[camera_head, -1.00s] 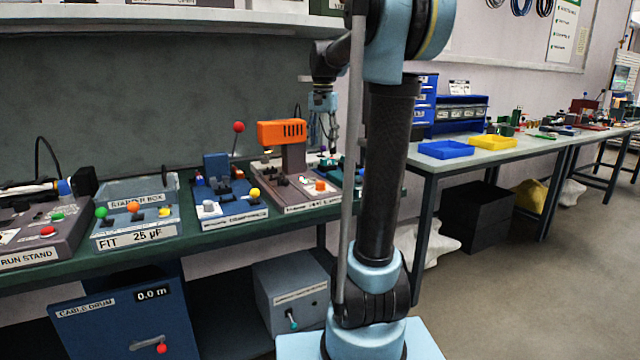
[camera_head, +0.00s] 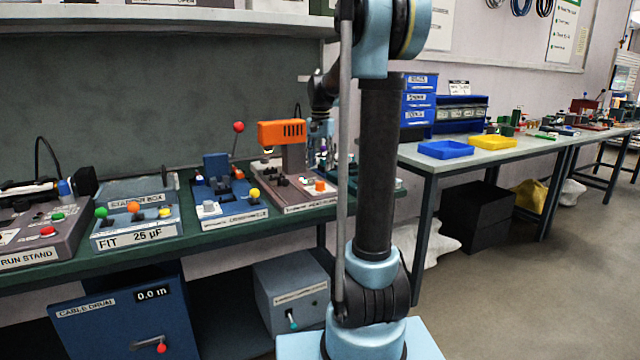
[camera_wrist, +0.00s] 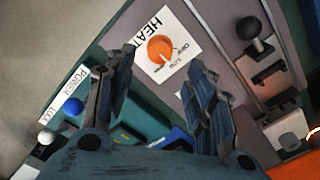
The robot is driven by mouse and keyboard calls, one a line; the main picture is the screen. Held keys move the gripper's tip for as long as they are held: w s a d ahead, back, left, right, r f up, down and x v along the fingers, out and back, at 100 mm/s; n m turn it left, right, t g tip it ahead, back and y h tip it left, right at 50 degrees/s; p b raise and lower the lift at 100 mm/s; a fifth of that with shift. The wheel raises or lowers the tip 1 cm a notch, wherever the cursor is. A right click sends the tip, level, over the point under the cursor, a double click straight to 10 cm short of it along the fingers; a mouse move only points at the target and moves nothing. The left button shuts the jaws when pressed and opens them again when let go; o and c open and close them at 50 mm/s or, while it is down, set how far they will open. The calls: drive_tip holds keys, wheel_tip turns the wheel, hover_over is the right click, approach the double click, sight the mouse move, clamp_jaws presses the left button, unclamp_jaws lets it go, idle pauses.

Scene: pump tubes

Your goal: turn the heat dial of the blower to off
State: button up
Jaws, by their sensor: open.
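The heat dial (camera_wrist: 160,49) is a round orange knob on a white plate marked HEAT in the wrist view. Small position words are printed beside it, too small to read surely. In the head view the dial (camera_head: 319,186) is an orange spot on the front right of the grey base of the blower (camera_head: 281,133), which has an orange slotted housing. My gripper (camera_wrist: 162,59) is open, with the dial seen between and just beyond its two dark fingers. No contact with the dial shows. In the head view the gripper is partly hidden behind my arm.
In the wrist view a green unit marked POWER and LOCK, with a blue knob (camera_wrist: 73,106) and a white knob (camera_wrist: 46,138), lies at the lower left. A black lever (camera_wrist: 250,30) stands to the right. Left on the bench is a blue crimping unit (camera_head: 228,205).

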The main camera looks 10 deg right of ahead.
sight(320, 182)
wheel_tip(320, 182, down, 8)
drive_tip(key=shift+r, duration=0.25)
drive_tip(key=c, duration=1.1)
